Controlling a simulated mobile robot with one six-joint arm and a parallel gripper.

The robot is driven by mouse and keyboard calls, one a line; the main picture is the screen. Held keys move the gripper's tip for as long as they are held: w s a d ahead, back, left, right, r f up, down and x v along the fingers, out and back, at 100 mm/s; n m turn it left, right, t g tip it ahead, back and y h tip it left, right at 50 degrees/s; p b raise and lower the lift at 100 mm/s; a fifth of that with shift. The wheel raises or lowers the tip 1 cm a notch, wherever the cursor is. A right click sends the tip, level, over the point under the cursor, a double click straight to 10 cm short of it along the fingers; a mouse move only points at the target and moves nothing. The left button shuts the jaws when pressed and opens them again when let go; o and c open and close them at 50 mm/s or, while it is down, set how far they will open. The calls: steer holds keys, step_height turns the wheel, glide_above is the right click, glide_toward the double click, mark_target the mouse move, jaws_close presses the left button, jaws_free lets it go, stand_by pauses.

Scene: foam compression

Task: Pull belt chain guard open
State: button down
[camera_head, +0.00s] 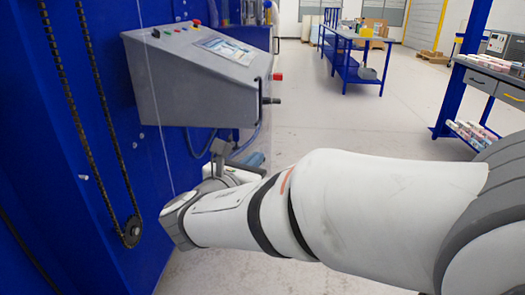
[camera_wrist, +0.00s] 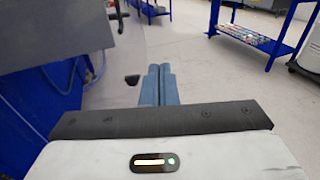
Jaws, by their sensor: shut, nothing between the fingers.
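The belt chain (camera_head: 95,100) runs in two dark strands down the blue machine face at the left of the head view, around a small sprocket (camera_head: 131,231) at the bottom. A thin pale upright line (camera_head: 160,120) beside the chain looks like the edge of a clear guard panel; I cannot tell whether the guard is open or shut. My gripper (camera_wrist: 158,70) shows two blue fingers side by side, shut and empty, in the wrist view. In the head view my gripper (camera_head: 254,160) is partly hidden behind my wrist, below the control box and right of the chain.
A grey control box (camera_head: 195,85) juts from the blue machine above my gripper; it also shows in the wrist view (camera_wrist: 50,30). Hoses (camera_wrist: 65,75) hang beneath it. A blue workbench (camera_head: 350,65) and a drawer bench (camera_head: 490,85) stand farther off. The floor between is open.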

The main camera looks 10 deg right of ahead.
mark_target(269, 131)
steer(key=shift+n+t+y, duration=0.5)
steer(key=shift+t+y, duration=0.1)
steer(key=shift+t, duration=0.2)
steer(key=b+x, duration=0.1)
steer(key=x, duration=0.3)
steer(key=a+b+x, duration=0.1)
steer(key=x, duration=0.3)
steer(key=w+b+x, duration=0.1)
steer(key=x, duration=0.3)
steer(key=shift+w+f, duration=0.15)
steer(key=shift+w, duration=0.1)
steer(key=shift+a, duration=0.1)
